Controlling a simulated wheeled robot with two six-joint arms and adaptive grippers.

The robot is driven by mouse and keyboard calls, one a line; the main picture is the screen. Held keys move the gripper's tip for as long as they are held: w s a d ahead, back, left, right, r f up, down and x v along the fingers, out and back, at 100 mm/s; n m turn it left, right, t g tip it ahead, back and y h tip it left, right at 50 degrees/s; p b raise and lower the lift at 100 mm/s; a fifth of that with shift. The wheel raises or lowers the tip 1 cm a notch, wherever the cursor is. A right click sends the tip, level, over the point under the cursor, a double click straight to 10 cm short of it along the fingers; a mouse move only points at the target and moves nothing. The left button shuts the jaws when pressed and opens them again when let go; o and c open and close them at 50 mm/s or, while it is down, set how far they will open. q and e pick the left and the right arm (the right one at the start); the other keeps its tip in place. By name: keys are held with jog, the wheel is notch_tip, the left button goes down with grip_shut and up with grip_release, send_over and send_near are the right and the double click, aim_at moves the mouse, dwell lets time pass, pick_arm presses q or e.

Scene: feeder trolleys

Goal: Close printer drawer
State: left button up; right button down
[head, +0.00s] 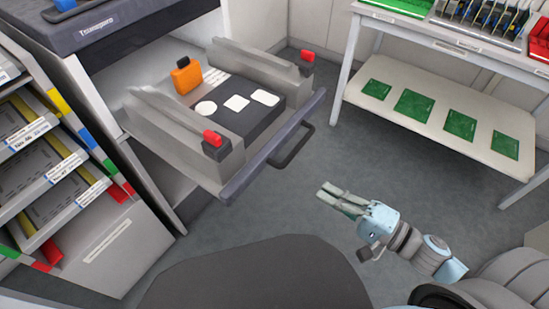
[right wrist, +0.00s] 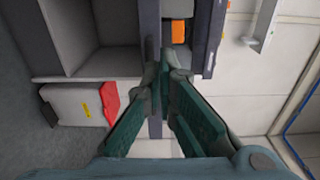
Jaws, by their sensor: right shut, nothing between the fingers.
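The printer (head: 85,25) stands at the upper left in the head view. Its drawer (head: 228,192) is pulled well out, with a dark front edge and a dark bar handle (head: 293,148). Inside are two grey rails with red ends, an orange block (head: 186,75) and a dark strip with white shapes. My right gripper (head: 324,193) is in front of the drawer, to the right of and below the handle in the picture, apart from it. Its fingers are shut and empty. In the right wrist view the fingers (right wrist: 162,68) meet at the centre. My left gripper is not in view.
A rack of sloped shelves (head: 45,165) stands left of the printer. A white table (head: 437,112) with green boards on its lower shelf stands at the right. Grey floor is free between the drawer and this table.

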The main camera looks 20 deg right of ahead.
aim_at(273, 165)
jog(key=p+x, duration=0.1)
jog(key=x, duration=0.3)
jog(key=p+x, duration=0.1)
jog(key=x, duration=0.4)
jog(key=p+x, duration=0.1)
jog(key=x, duration=0.3)
jog(key=shift+a+r, duration=0.3)
jog(key=shift+a, duration=0.2)
jog(key=shift+w+a+f, duration=0.1)
jog(key=shift+w+a, duration=0.2)
jog(key=shift+w, duration=0.1)
